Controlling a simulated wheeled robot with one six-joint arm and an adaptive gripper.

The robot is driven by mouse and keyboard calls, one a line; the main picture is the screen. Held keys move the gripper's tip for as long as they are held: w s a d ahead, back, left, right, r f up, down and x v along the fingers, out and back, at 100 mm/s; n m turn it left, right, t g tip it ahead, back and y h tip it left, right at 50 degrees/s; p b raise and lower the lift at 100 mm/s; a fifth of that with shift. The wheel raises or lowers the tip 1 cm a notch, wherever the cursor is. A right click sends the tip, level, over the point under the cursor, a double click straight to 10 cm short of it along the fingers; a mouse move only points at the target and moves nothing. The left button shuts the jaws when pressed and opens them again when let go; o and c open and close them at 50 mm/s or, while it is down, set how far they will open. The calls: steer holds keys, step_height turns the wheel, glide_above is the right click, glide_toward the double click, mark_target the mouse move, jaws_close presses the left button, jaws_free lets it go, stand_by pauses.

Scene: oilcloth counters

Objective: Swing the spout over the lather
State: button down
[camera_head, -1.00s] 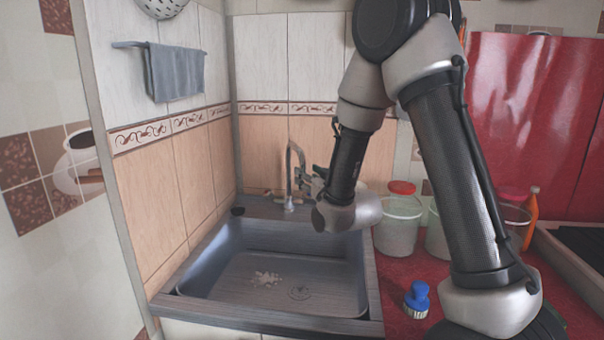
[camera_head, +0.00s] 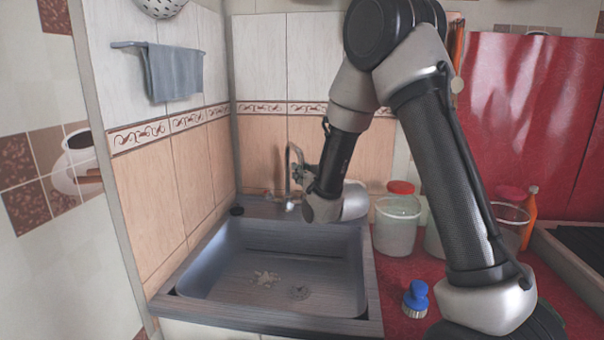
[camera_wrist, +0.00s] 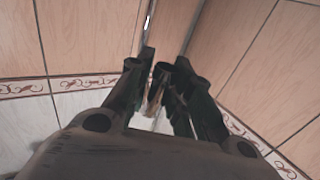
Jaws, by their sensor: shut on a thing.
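The tap's thin metal spout (camera_head: 288,165) rises at the back of the sink and bends over at the top toward the right. My gripper (camera_head: 302,172) is at the spout's right side, shut on it near its bent end. In the wrist view my gripper's dark fingers (camera_wrist: 166,82) are close together, with a narrow shiny piece between them; its full shape is hidden. The lather (camera_head: 265,278) is a small pale patch on the sink floor, left of the drain. The spout's end is not over the lather; it is well behind it.
The grey sink (camera_head: 190,270) has tiled walls behind and at left. On the red counter to the right stand a lidded tub (camera_head: 397,225) and a blue brush (camera_head: 416,298). A grey towel (camera_head: 175,72) hangs on the left wall. The space above the basin is mostly clear.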

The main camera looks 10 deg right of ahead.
steer(key=shift+a, duration=0.1)
steer(key=w+a+m+h, duration=0.2)
steer(key=w+a+h, duration=0.1)
steer(key=a, duration=0.8)
steer(key=shift+w+a+r+m+h, duration=0.2)
steer(key=shift+a+m+h, duration=0.2)
steer(key=shift+h, duration=0.3)
steer(key=shift+t, duration=0.3)
steer(key=c, duration=1.3)
jaws_free()
steer(key=shift+f, duration=0.1)
steer(key=shift+s+d, duration=0.1)
steer(key=shift+s, duration=0.1)
